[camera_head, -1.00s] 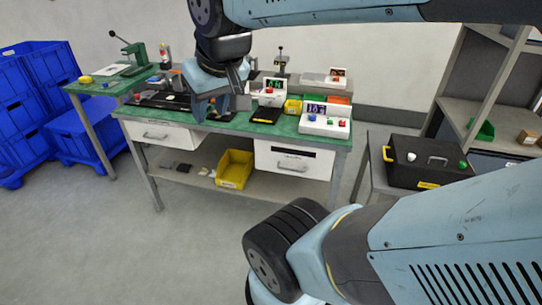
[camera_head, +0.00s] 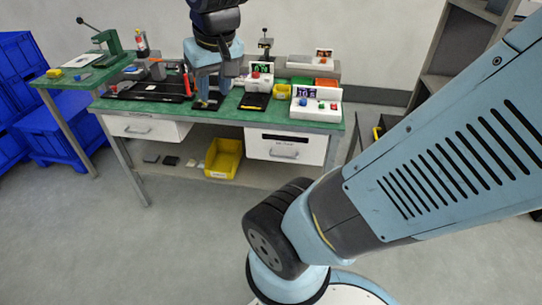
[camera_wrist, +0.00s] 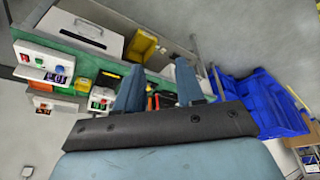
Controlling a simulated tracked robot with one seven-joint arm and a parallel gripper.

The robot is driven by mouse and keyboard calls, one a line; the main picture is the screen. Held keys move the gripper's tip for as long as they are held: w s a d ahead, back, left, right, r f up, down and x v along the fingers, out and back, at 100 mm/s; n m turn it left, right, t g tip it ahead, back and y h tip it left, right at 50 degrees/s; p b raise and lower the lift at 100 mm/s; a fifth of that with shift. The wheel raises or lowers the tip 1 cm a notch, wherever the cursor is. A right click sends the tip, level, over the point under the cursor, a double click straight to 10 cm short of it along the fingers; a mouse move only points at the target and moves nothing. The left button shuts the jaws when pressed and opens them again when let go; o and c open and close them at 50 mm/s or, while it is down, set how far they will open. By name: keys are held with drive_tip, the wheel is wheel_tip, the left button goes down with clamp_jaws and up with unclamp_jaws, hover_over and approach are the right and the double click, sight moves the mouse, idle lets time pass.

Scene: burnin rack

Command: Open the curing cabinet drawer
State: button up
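Two white drawer units hang under the green-topped bench (camera_head: 330,126). The right one (camera_head: 262,150) has a dark slot across its upper front, a small label and a grey bar handle (camera_head: 284,153); it looks shut. I cannot read its label. It also shows in the wrist view as a white box (camera_wrist: 70,28), upper left. The left drawer unit (camera_head: 165,131) has a similar handle. My gripper (camera_head: 208,103) points down over the middle of the bench, left of and above the right unit. In the wrist view its two fingers (camera_wrist: 158,86) are apart with nothing held between them.
A yellow bin (camera_head: 224,158) sits on the lower shelf between the units. A white button box (camera_head: 316,107) and a black device (camera_head: 255,101) stand on the bench. Blue crates (camera_head: 60,135) are at left. The floor in front is clear.

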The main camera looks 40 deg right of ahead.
drive_tip(key=w+d+f+m+g+h, duration=0.2)
drive_tip(key=w+d+f+g, duration=0.15)
drive_tip(key=w+f, duration=0.6)
drive_tip(key=g+h, duration=0.2)
drive_tip(key=h, duration=1.5)
approach(282, 159)
drive_tip(key=s+a+r, duration=0.3)
drive_tip(key=a+r, duration=0.1)
drive_tip(key=a, duration=0.2)
drive_tip(key=d, duration=0.4)
drive_tip(key=d+r, duration=0.1)
drive_tip(key=d, duration=0.3)
drive_tip(key=s+d, duration=0.1)
drive_tip(key=d, duration=0.3)
drive_tip(key=shift+d+r, duration=0.3)
drive_tip(key=shift+d, duration=0.05)
drive_tip(key=shift+c, duration=0.4)
clamp_jaws()
